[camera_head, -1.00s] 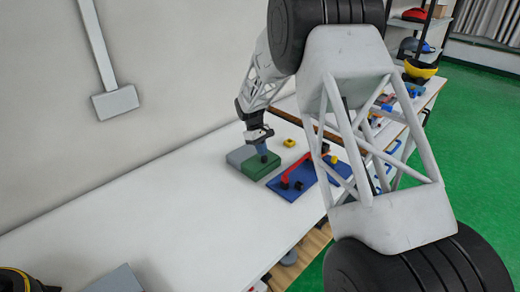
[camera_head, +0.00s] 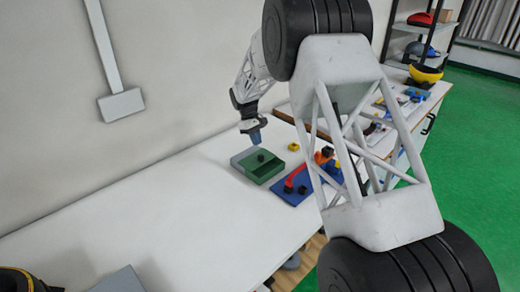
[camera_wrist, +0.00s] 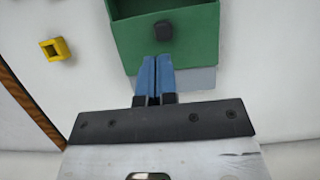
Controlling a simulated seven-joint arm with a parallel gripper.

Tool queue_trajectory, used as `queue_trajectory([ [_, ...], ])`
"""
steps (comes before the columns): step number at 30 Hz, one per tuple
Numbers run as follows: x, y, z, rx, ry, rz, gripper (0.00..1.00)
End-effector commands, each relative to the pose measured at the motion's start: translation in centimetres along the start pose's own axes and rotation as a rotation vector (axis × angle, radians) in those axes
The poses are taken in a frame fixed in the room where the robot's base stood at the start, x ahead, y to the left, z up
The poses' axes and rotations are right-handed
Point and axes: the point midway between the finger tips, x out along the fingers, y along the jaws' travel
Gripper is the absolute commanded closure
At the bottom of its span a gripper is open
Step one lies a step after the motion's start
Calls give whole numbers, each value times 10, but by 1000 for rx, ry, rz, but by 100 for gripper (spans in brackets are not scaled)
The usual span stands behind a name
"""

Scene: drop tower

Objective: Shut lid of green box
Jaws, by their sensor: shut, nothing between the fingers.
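The green box (camera_head: 272,178) sits on the white table. Its green lid (camera_head: 250,161), with a black knob (camera_head: 261,157), covers only part of the top. A dark open strip shows on the side away from the wall. In the wrist view the lid (camera_wrist: 190,48) and knob (camera_wrist: 162,30) lie just beyond my fingertips, with the open cavity at the top edge. My gripper (camera_head: 257,143) points down above the box, apart from the knob. Its blue fingers (camera_wrist: 156,60) are together and empty.
A blue board (camera_head: 292,197) with a red bar (camera_head: 297,176) and black knobs lies right of the box. A small yellow block (camera_head: 294,147) lies behind it. A grey patch (camera_wrist: 198,80) shows beside the box. The table to the left is mostly clear.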

Motion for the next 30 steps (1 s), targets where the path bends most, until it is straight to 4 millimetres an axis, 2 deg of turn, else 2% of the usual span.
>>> queue_trajectory([
  [1, -10, 0, 0, 0, 3, 1, 100],
  [6, -36, 0, 0, 0, 2, 1, 100],
  [12, -53, 0, 0, 0, 2, 1, 100],
  [30, -60, 0, 4, 4, 5, 1, 100],
])
